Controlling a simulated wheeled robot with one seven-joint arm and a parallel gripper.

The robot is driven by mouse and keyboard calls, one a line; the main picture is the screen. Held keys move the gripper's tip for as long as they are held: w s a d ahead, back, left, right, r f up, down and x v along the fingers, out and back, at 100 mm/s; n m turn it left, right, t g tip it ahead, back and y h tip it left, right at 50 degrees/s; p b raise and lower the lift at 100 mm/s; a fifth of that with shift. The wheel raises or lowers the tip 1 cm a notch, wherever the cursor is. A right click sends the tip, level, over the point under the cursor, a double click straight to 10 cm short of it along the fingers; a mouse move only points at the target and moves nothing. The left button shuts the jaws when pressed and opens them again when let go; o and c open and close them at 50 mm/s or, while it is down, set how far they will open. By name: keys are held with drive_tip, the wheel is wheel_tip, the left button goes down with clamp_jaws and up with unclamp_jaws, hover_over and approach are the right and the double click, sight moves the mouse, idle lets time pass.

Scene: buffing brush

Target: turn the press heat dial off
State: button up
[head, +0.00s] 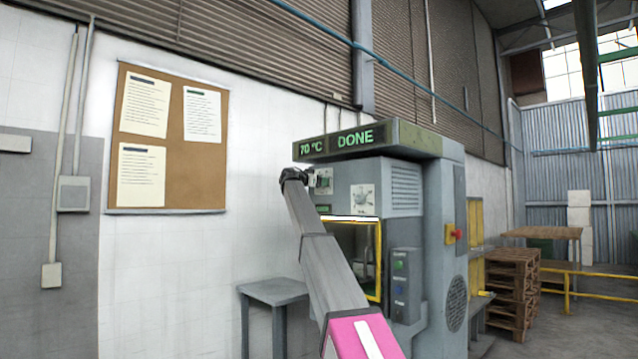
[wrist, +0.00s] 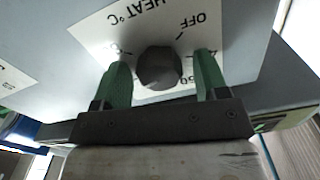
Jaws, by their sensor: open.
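The heat dial (wrist: 158,68) is a dark, faceted knob on a white plate (wrist: 232,45) marked "HEAT °C" and "OFF". The lettering appears upside down in the wrist view. My gripper (wrist: 161,62) is open, with one green finger on each side of the dial. Gaps show between the fingers and the knob. I cannot tell which mark the knob points to. In the head view, my gripper (head: 293,176) is at the upper left of the grey press (head: 405,170) and hides the dial. The press display (head: 342,141) reads "70 °C" and "DONE".
A second white plate (head: 363,197) is right of my gripper on the press. Below is a yellow-framed opening (head: 378,265). A red knob on yellow (head: 453,234) is on the press's side. A grey stool (head: 273,291) stands left of the press. Pallets (head: 512,290) are stacked at right.

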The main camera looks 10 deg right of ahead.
drive_tip(key=c, duration=0.9)
